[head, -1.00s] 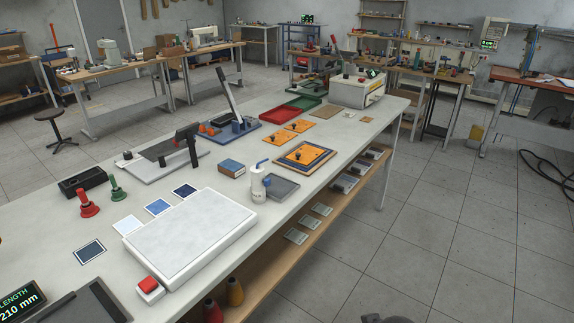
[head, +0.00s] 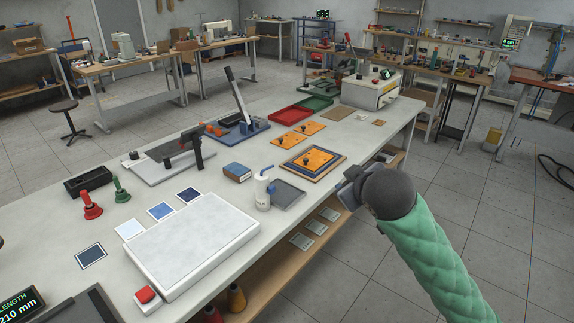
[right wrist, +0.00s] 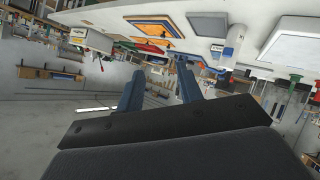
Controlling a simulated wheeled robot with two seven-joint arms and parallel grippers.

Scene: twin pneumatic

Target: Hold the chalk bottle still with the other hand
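The chalk bottle (head: 262,192) is a white bottle with a blue spout, standing upright on the white bench near its front edge, next to a grey tray. It also shows in the right wrist view (right wrist: 228,54), where the scene is turned over. My right gripper (head: 350,188) is off the front edge of the bench, to the right of the bottle and apart from it. In the right wrist view its two blue fingers (right wrist: 160,88) are spread with nothing between them. My left gripper does not show.
A grey tray (head: 288,194) lies right beside the bottle. A blue box (head: 237,171) stands behind it, and a large white slab (head: 195,240) lies to its left. A shelf (head: 285,263) runs below the bench edge.

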